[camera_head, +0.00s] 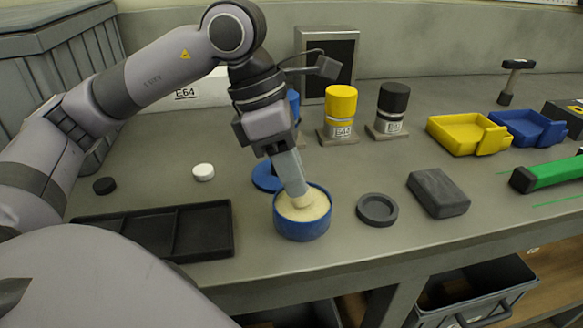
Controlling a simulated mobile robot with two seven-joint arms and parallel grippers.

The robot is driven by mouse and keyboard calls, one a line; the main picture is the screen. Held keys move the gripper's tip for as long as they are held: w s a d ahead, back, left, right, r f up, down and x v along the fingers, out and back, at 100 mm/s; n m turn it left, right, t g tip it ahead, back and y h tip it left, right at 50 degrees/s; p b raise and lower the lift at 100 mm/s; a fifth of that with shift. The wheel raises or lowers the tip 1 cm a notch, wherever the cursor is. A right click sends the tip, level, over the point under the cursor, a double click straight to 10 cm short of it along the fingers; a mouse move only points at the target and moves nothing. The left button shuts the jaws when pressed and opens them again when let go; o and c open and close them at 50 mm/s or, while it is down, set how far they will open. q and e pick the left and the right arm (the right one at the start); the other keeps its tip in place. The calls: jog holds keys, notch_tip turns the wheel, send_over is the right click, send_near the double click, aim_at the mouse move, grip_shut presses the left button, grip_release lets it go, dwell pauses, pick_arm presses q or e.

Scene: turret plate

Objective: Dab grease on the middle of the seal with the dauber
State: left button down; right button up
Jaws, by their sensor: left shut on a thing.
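My left gripper (292,180) points down over the blue tub (302,228). It is shut on the dauber, whose pale end (303,200) is at the cream-coloured grease (318,208) inside the tub. The fingers hide most of the dauber, and I cannot tell how deep its end sits. A dark grey round piece with a raised rim (377,209) lies flat to the right of the tub. I cannot tell whether it is the seal. My right gripper is not in view.
A blue disc (267,177) lies behind the tub, partly hidden. A black divided tray (205,232) is left. A dark grey block (438,194) lies right. Yellow (340,112) and black (391,110) cylinders stand behind, with yellow (462,134) and blue (527,127) bins at right.

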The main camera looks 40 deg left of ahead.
pick_arm(q)
jog(key=shift+r+p, duration=2.55)
jog(key=shift+r, duration=0.9)
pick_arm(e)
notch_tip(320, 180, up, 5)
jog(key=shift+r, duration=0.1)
